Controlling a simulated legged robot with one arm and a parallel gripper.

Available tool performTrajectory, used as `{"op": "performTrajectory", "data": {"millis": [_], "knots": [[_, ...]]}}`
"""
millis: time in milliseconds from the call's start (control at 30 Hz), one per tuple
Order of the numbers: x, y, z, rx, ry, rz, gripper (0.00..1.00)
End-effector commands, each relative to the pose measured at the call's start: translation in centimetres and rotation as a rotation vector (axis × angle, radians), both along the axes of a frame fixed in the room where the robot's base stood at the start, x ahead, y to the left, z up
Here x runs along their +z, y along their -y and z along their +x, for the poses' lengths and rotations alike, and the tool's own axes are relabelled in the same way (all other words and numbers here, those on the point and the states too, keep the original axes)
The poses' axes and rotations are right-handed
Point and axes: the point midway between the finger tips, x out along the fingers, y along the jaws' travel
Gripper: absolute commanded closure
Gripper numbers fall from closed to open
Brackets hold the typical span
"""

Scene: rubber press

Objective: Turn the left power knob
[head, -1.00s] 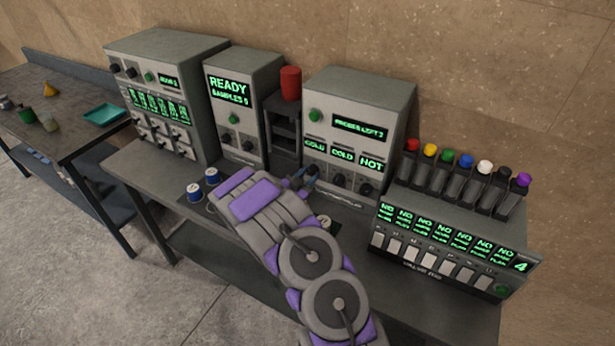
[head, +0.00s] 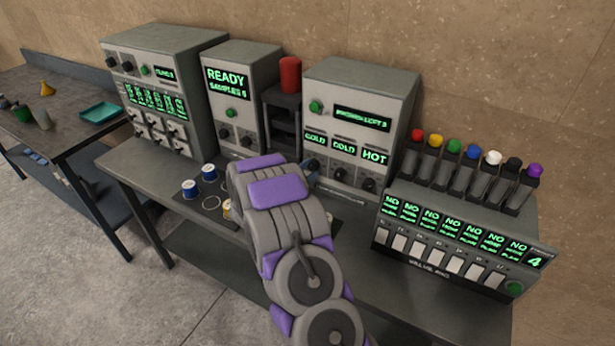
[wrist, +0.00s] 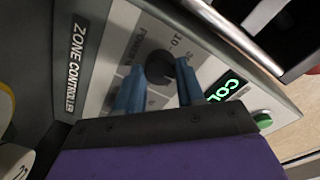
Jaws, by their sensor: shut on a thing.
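The zone controller (head: 357,110) is a grey box with a COLD, COLD, HOT row of green displays and dark knobs below. Its leftmost knob (wrist: 158,68) is black and sits beside a POWER label and small numbers in the wrist view. The blue fingers of my gripper (wrist: 157,88) are on either side of this knob and shut on it. In the head view my gripper (head: 311,178) is at the lower left of the controller face, and my arm partly hides it. The middle knob (head: 340,174) and right knob (head: 369,185) stand free.
A READY sample machine (head: 235,95) and a dark stand with a red cylinder (head: 290,74) are left of the controller. A valve box (head: 455,240) with coloured caps is at the right. Blue-and-white cups (head: 190,188) stand on the bench near my arm.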

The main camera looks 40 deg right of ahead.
Motion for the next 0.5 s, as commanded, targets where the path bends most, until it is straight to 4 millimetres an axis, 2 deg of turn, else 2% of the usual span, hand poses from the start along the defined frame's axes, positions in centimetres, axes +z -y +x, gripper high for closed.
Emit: {"op": "performTrajectory", "data": {"millis": [500], "knots": [[-0.19,0.06,-0.20,-0.004,0.106,0.050,0.92]]}}
